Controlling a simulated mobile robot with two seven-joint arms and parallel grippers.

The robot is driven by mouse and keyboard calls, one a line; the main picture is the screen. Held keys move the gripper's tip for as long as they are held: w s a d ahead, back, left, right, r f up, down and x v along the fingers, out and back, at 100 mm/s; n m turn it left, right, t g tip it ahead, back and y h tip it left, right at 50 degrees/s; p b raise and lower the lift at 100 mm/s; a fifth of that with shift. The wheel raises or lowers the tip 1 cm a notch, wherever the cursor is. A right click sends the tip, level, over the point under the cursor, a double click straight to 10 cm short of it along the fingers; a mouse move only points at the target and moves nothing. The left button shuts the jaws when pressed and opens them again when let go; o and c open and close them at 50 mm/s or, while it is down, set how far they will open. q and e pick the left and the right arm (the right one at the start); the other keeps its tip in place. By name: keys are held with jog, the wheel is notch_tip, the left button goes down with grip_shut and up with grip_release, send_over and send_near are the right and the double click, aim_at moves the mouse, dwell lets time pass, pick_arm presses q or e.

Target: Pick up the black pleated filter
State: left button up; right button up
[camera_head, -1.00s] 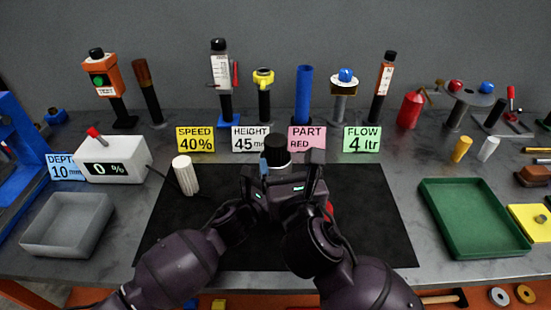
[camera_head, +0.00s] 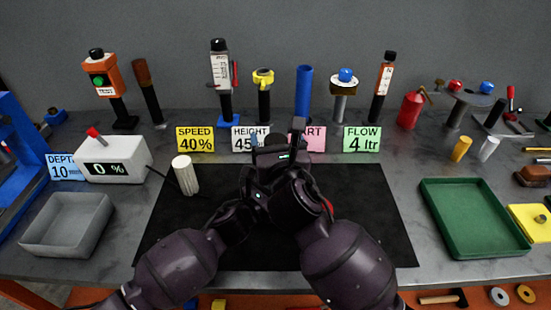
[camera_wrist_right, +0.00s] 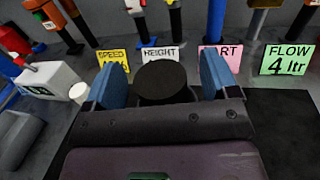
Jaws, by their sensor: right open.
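The black pleated filter (camera_head: 273,139) stands near the back edge of the black mat, largely hidden by my right gripper in the head view. In the right wrist view its round dark top (camera_wrist_right: 164,80) shows between the two blue fingertips, with a gap at each side. My right gripper (camera_head: 276,146) is open around the filter; its fingertips also show in the right wrist view (camera_wrist_right: 163,78). My left arm reaches in from the left to the same spot. Its jaws are hidden among the dark arm parts.
A white ribbed cylinder (camera_head: 185,175) stands on the left of the black mat (camera_head: 375,220). Sign cards, such as the yellow speed card (camera_head: 195,139), line the back. A grey tray (camera_head: 67,247) lies left and a green tray (camera_head: 475,249) right. The mat's right side is clear.

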jog(key=c, duration=1.3)
jog(key=shift+o, duration=0.2)
notch_tip(320, 180, up, 10)
pick_arm(q)
jog(key=o, duration=1.2)
jog(key=shift+r, duration=0.1)
jog(key=shift+o, duration=0.3)
jog(key=shift+s+a+f, duration=0.1)
jog(key=shift+f, duration=0.1)
